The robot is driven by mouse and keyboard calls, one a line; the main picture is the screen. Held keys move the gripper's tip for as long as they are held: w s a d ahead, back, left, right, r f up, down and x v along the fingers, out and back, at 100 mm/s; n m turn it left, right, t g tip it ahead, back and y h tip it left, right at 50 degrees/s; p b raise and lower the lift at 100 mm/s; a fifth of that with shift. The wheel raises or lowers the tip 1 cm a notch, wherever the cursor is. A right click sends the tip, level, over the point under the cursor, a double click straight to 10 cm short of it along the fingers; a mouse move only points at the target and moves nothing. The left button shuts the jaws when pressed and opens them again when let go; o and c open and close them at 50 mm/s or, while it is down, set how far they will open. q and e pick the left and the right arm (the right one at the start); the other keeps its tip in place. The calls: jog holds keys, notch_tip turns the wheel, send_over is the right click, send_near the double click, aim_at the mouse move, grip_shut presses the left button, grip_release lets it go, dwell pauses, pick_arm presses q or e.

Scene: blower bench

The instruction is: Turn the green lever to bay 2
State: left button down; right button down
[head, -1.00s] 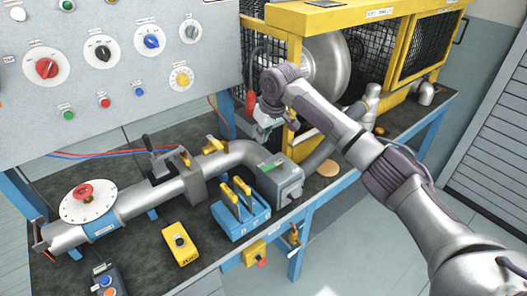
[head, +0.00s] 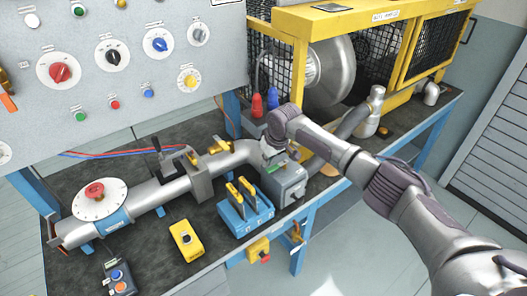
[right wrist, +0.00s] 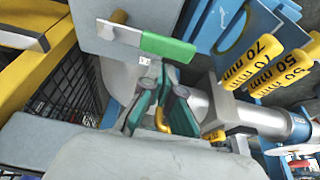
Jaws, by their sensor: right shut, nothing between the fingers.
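The green lever (right wrist: 165,47) shows in the right wrist view as a green grip on a bare metal bar, on the plate of a grey box. In the head view the lever (head: 278,169) is small, on top of the grey valve box (head: 287,187) in the pipe line. My right gripper (right wrist: 163,85) is shut and empty, with its teal fingers just short of the green grip; contact cannot be made out. In the head view the right gripper (head: 272,155) is above the box, partly hidden by its wrist. Bay marks are not readable. My left gripper is not in view.
Beside the box stands a blue block (head: 233,219) with yellow handles, marked 70 mm and 50 mm in the wrist view. A yellow caged blower (head: 293,75) is behind. Red (head: 257,105) and blue (head: 273,98) bottles stand near the wrist. A yellow button box (head: 187,240) is in front.

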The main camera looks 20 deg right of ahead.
jog(key=shift+s+d, duration=0.1)
jog(key=shift+s, duration=0.25)
